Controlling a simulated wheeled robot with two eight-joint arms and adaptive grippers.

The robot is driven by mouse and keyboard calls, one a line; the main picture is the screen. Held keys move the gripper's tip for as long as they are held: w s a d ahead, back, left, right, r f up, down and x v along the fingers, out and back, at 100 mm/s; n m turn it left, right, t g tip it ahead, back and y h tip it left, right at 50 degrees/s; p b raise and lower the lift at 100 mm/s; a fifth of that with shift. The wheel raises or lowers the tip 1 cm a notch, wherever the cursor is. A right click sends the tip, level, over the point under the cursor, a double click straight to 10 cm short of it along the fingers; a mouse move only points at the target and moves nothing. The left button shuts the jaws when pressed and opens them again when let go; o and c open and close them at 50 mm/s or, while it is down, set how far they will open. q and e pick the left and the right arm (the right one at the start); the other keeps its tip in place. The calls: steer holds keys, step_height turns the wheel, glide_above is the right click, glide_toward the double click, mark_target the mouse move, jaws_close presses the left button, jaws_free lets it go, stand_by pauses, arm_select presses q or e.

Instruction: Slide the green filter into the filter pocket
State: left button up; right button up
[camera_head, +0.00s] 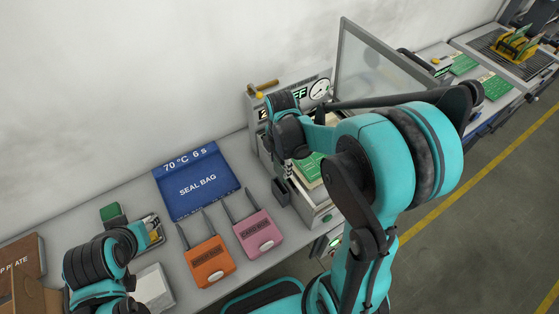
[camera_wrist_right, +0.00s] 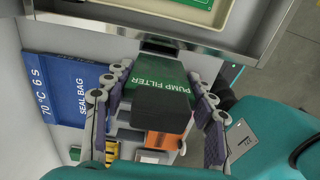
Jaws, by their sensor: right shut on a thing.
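The green filter (camera_wrist_right: 160,78), lettered PUMP FILTER with a black end nearest the camera, is between the fingers of my right gripper (camera_wrist_right: 158,84) in the right wrist view. The gripper is shut on it. Its far end points at a dark slot-like part (camera_wrist_right: 160,46) below the machine's metal edge, which looks like the filter pocket. I cannot tell whether the end is inside. In the head view a dark open box (camera_head: 281,191) at the machine's front appears to be this pocket; the filter is not clearly visible there. My left arm is at lower left; its fingers are unclear.
The machine (camera_head: 318,88) has its clear lid (camera_head: 380,68) raised, with a green board (camera_head: 309,169) inside. A blue SEAL BAG mat (camera_head: 196,182), orange tool (camera_head: 208,262) and pink tool (camera_head: 258,235) lie on the bench. The wall is close behind.

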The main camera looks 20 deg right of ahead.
mark_target(280, 173)
steer(key=shift+w+f, duration=0.1)
steer(key=shift+f, duration=0.1)
steer(key=shift+f+b, duration=2.6)
steer(key=shift+f, duration=0.15)
steer(key=shift+f+b, duration=2.75)
steer(key=shift+f, duration=0.25)
steer(key=o, duration=1.2)
steer(key=shift+r, duration=0.1)
steer(key=shift+o, duration=0.2)
step_height(280, 173, up, 12)
